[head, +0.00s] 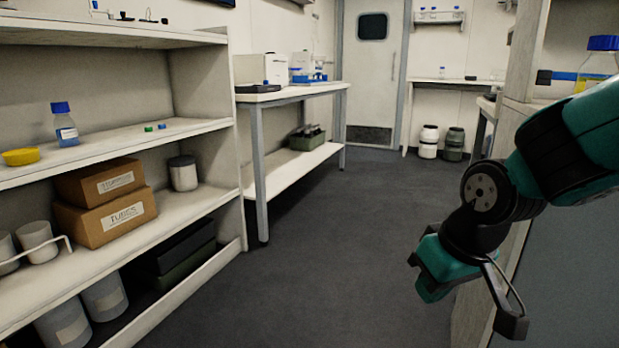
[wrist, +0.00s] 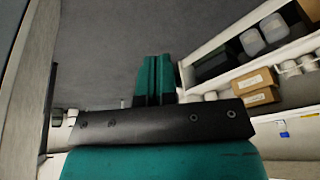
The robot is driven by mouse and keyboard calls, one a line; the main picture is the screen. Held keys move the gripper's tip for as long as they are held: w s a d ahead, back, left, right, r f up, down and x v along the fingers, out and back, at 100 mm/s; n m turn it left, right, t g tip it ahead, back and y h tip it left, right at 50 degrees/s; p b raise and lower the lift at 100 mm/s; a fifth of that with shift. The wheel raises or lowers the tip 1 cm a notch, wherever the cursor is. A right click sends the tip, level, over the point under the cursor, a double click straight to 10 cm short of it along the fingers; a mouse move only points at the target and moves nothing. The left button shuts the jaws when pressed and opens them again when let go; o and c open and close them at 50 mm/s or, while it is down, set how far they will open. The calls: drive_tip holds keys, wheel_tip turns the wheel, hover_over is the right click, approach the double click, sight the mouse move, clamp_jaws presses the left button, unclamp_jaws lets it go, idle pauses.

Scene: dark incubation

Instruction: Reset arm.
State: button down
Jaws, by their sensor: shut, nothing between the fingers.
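My arm comes in from the right edge of the head view, green with black joints, and bends downward at the wrist. My gripper (wrist: 154,80) shows in the wrist view as two green fingers side by side, shut with nothing between them. In the head view the green end of the arm (head: 440,268) hangs over the open floor, clear of the shelves. The fingertips cannot be made out clearly there.
A shelf unit (head: 120,138) on the left holds cardboard boxes (head: 105,217), a blue-capped bottle (head: 65,124) and tubs. A bench (head: 290,93) stands behind it. A blue-capped jar (head: 598,68) sits on the right-hand shelving. The dark aisle floor (head: 330,260) is clear up to a closed door (head: 372,80).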

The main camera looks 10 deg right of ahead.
drive_tip(key=s+a+r+n+g+y+p, duration=0.1)
drive_tip(key=s+a+r+n+g+y, duration=0.35)
drive_tip(key=s+a, duration=0.65)
wheel_tip(320, 180, up, 33)
drive_tip(key=h+p, duration=0.1)
drive_tip(key=p, duration=3.1)
drive_tip(key=shift+w+n+t+h+p, duration=0.2)
drive_tip(key=shift+n+t+h+p, duration=0.15)
drive_tip(key=shift+n+t, duration=0.1)
